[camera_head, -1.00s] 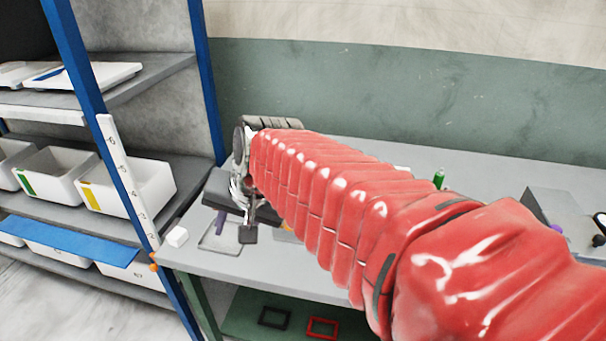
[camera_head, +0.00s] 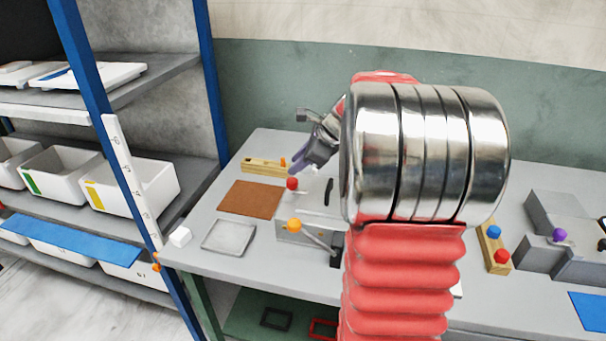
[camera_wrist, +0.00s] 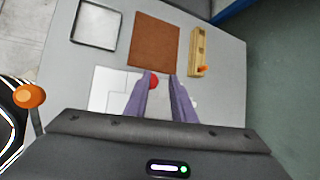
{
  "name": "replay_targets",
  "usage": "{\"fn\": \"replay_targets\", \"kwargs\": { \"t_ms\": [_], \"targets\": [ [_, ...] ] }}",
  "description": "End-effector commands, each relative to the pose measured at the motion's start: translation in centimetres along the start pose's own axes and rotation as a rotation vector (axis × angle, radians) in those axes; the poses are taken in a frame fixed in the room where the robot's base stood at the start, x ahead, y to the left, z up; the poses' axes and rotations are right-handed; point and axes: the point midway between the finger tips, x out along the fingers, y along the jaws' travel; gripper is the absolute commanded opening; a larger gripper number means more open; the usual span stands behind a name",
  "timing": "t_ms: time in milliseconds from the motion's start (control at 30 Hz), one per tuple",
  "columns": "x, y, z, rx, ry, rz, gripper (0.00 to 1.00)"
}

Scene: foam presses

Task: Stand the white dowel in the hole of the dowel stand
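I cannot clearly make out the white dowel in either view. A small white patch (camera_wrist: 194,103) shows beside the right finger in the wrist view, too hidden to name. No dowel stand can be named with certainty. A long wooden block (camera_head: 262,167) with an orange peg lies at the far left of the table; it also shows in the wrist view (camera_wrist: 195,45). My gripper (camera_wrist: 160,77) is open, with two purple fingers apart and nothing seen held between them. In the head view my gripper (camera_head: 297,167) hangs over the table near a red ball (camera_head: 292,183).
A brown mat (camera_head: 250,199), a grey tray (camera_head: 228,237) and a small white block (camera_head: 180,236) lie at the left. An orange-knobbed lever (camera_head: 295,226) stands near the front. A wooden block with coloured balls (camera_head: 492,250) and a grey press (camera_head: 550,220) are at the right.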

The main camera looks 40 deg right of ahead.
Motion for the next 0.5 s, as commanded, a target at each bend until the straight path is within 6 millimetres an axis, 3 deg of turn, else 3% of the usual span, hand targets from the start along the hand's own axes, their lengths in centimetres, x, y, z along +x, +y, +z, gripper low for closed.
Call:
{"fn": "replay_targets", "kwargs": {
  "t_ms": [100,300,500],
  "targets": [
    [0.8,-3.2,-3.5,0.191,-0.016,-0.033,0.23],
    [1.5,-7.7,-9.2,0.484,-0.055,-0.087,0.23],
    [1.8,-9.7,-12.2,0.637,-0.082,-0.116,0.23]
  ]
}}
